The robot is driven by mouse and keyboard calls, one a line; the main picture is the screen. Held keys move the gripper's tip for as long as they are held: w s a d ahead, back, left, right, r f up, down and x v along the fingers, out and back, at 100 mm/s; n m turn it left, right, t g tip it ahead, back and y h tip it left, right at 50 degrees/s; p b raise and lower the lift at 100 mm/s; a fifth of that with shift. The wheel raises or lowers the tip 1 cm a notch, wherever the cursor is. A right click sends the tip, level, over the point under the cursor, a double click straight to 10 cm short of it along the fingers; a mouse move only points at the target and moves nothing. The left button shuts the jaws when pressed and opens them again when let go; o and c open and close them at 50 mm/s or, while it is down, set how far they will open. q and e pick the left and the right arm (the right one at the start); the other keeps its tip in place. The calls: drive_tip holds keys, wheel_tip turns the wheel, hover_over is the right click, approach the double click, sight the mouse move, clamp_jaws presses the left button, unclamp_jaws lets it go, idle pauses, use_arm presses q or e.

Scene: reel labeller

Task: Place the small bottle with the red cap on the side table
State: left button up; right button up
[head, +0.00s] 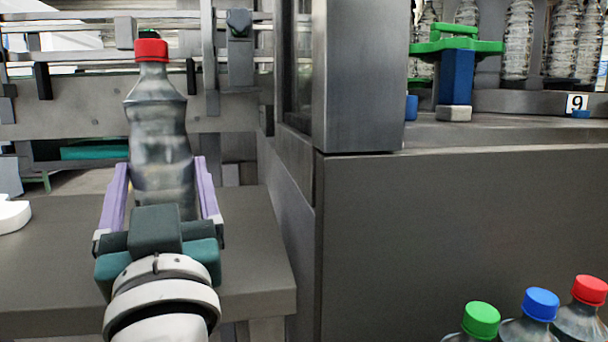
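A clear bottle with a red cap (157,120) is upright at the left of the head view. My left gripper (162,175) has its two purple fingers on either side of the bottle's lower body and is shut on it. The gripper hides the bottle's base, so I cannot tell whether it touches the grey side table (255,245) below and around it. Another red-capped bottle (589,292) is cut off at the lower right corner. My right gripper is not in view.
A green-capped bottle (481,320) and a blue-capped bottle (541,304) stand at the lower right. A grey metal machine housing (450,220) rises right of the table. Machine rails (90,120) are behind the held bottle. A white object (14,214) lies at the table's left edge.

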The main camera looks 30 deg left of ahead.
use_arm(q)
drive_tip(key=shift+o, duration=1.2)
drive_tip(key=shift+r, duration=0.15)
drive_tip(key=shift+s+d, duration=0.1)
drive_tip(key=shift+d, duration=0.05)
drive_tip(key=b+v, duration=0.1)
drive_tip(key=v, duration=1)
drive_tip(key=shift+s+d, duration=0.2)
drive_tip(key=shift+d, duration=0.05)
